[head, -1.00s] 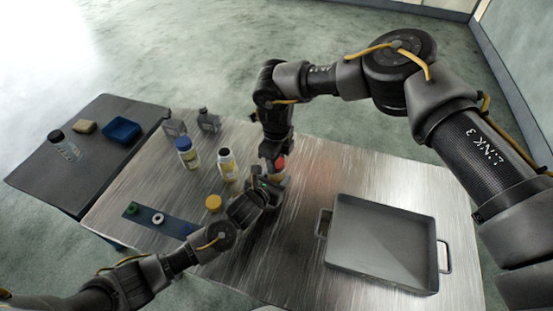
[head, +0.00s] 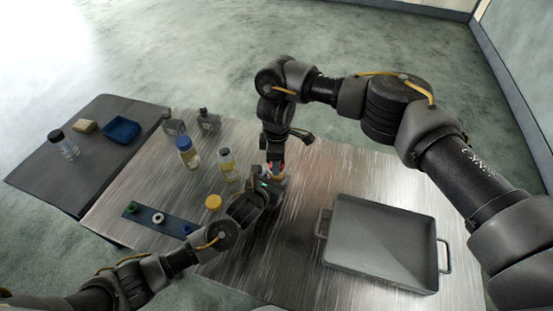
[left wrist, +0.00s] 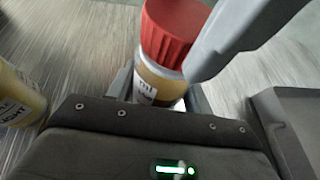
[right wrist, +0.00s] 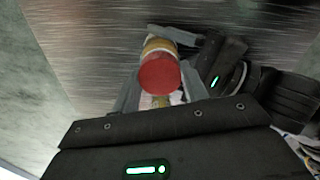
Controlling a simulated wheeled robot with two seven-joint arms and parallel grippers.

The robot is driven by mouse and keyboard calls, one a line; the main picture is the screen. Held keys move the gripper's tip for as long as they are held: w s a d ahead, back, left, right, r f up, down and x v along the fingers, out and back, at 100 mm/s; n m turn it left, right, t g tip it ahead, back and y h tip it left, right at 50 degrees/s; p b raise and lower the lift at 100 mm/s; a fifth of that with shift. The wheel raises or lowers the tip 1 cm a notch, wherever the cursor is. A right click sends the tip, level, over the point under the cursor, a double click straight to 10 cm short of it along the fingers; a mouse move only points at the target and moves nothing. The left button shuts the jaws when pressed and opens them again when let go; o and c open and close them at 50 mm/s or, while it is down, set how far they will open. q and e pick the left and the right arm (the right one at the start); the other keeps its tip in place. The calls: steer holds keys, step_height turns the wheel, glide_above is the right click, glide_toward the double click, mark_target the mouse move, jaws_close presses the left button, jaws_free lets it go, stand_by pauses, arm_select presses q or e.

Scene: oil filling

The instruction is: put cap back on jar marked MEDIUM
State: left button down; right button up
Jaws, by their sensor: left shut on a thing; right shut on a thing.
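My left gripper (head: 272,184) is shut on the body of a jar (left wrist: 160,85) with yellowish contents and a white label. A jar marked LIGHT (left wrist: 18,95) stands at the left of that view.
A blue-capped jar (head: 187,152) and a jar without a coloured cap (head: 227,165) stand left of the grippers. A yellow cap (head: 213,202) lies near a dark strip (head: 174,224). A grey tray (head: 382,245) is at right. A side table (head: 75,180) holds a blue bin (head: 121,130).

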steer(key=shift+d+m, duration=0.1)
steer(key=shift+m, duration=0.2)
steer(key=o, duration=1.2)
steer(key=shift+c, duration=0.2)
step_height(320, 180, up, 12)
arm_select(q)
steer(key=c, duration=0.5)
jaws_free()
steer(key=shift+s, duration=0.1)
